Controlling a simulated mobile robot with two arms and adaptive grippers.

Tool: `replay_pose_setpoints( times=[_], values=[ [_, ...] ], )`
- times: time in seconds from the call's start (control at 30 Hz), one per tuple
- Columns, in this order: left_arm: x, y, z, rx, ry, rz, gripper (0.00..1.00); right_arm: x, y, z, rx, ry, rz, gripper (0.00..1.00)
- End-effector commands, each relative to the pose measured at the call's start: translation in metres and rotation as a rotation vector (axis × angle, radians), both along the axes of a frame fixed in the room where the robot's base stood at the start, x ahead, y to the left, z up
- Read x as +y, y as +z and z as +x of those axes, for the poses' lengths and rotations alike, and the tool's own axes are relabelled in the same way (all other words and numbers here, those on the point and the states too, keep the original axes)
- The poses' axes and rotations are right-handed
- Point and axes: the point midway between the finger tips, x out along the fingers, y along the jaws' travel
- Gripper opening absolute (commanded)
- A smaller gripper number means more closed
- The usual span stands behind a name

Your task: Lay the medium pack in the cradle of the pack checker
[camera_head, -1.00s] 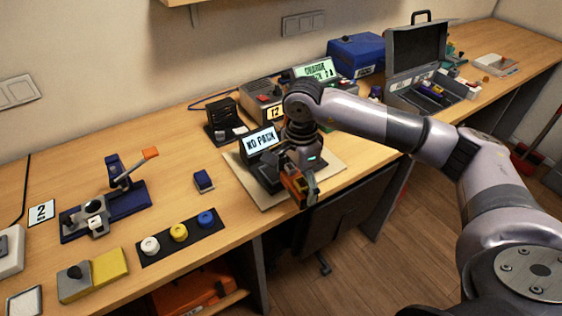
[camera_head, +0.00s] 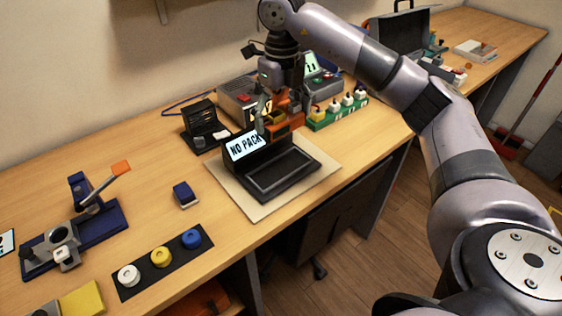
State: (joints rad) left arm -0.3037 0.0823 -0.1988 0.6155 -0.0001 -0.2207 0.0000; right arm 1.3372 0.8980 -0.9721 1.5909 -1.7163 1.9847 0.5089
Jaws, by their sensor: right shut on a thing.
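The pack checker has a lit screen (camera_head: 243,146) reading "NO PACK" and a black, empty cradle (camera_head: 283,176) in front of it. It stands on a pale board (camera_head: 232,190) near the front edge. My right gripper (camera_head: 274,122) is shut on an orange-and-dark block, which looks like the medium pack (camera_head: 280,129). It holds the pack above and behind the cradle, by the upper right of the screen. The fingers partly hide the pack, so its size is hard to judge. My left gripper is not in view.
A green rack (camera_head: 338,113) with several white-topped items stands behind and right of the checker. A black stand (camera_head: 203,127) is at its left. A small navy block (camera_head: 185,194) and a black strip with three coloured knobs (camera_head: 162,259) lie at the left.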

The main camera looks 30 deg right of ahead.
Motion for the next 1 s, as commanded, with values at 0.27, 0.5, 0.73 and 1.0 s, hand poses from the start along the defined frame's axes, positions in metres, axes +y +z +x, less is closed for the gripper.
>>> replay_pose_setpoints(
  times=[0.27,0.5,0.73,1.0],
  values=[
    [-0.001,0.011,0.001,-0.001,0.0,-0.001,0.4,-0.001,-0.063,-0.001,0.001,0.001,-0.002,0.44],
    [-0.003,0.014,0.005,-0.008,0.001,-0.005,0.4,-0.001,-0.086,0.0,-0.003,0.001,-0.001,0.44],
    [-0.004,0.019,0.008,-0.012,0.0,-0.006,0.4,-0.001,-0.118,0.0,-0.001,0.0,-0.001,0.44],
    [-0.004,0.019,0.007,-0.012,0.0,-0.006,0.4,-0.001,-0.127,0.001,-0.005,0.001,-0.001,0.44]
  ],
)
